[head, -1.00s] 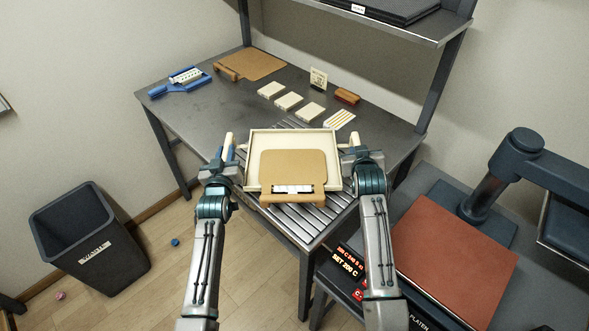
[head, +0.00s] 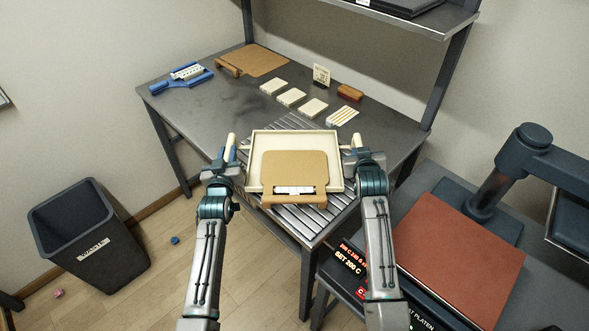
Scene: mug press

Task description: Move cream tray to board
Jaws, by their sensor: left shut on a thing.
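The cream tray (head: 254,160) is a shallow rectangular tray in the middle of the head view, over the ribbed front part of the table. A tan board piece with a white label strip (head: 294,168) lies in it and overlaps its near rim. My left gripper (head: 229,158) is shut on the tray's left handle. My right gripper (head: 353,158) is at the right handle; its fingers are too hidden to judge. A flat tan board (head: 258,60) with a wooden bar at its left end lies at the table's back left.
Several cream blocks (head: 291,96), a small standing card (head: 321,75) and a red-brown block (head: 350,92) sit at the back right. A blue tool (head: 182,82) lies at the left edge. A press (head: 460,245) stands at right, a bin (head: 85,235) at left. The table's left-middle is clear.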

